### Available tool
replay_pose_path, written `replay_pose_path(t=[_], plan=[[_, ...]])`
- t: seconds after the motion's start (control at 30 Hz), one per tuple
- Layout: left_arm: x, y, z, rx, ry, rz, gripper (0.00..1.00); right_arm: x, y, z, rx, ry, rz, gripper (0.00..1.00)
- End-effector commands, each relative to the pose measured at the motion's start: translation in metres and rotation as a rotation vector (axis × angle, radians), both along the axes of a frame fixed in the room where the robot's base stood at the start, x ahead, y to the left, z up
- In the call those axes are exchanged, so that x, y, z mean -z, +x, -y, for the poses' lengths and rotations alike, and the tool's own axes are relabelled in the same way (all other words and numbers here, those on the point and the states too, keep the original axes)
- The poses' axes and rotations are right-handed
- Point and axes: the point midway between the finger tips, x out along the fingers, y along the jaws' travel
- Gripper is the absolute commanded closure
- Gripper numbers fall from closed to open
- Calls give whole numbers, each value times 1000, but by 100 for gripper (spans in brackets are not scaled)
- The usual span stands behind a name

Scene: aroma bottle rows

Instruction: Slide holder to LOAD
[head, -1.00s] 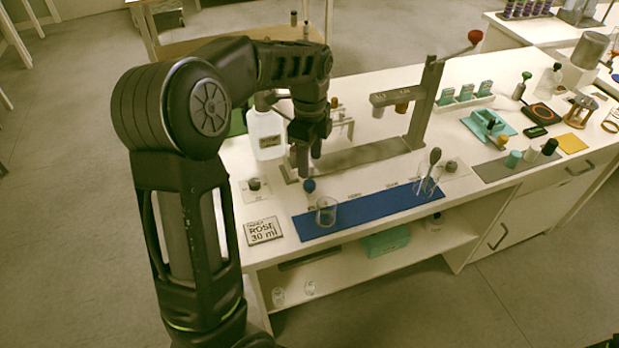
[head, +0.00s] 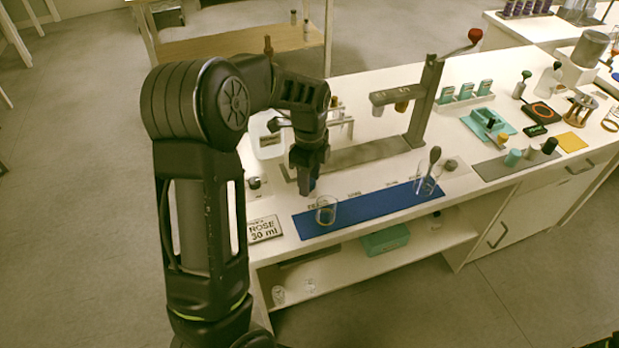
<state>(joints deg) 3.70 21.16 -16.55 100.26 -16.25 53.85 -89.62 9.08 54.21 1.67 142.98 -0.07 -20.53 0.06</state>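My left gripper (head: 306,188) reaches down at the left end of the blue strip (head: 375,206), just behind a clear glass beaker (head: 326,212). Its fingertips cover the spot of a small blue round knob, of which little or nothing can be made out now. I cannot tell whether the fingers are open or shut, or whether they touch the knob. A grey press stand (head: 425,105) with a red-knobbed lever rises from a long grey base (head: 372,153) behind the strip. Small labels along the strip's back edge are too blurred to read. I cannot single out the holder for certain. My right gripper is out of view.
A second beaker (head: 424,187) with a dark-topped tool stands at the strip's right end. A card reading ROSE 30 ml (head: 264,229) lies at the left. A white jug (head: 268,140) stands behind my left arm. The strip is clear between the beakers.

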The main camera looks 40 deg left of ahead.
Motion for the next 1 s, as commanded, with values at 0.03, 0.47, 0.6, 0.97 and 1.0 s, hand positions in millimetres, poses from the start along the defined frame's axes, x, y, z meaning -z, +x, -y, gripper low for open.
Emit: replay_pose_path(t=[0.03,0.47,0.6,0.97,1.0], plan=[[0,0,0,0,0,0,61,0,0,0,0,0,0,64],[0,0,0,0,0,0,96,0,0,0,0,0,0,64],[0,0,0,0,0,0,100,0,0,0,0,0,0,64],[-1,0,0,0,0,1,100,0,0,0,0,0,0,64],[-1,0,0,0,0,1,100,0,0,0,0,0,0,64]])
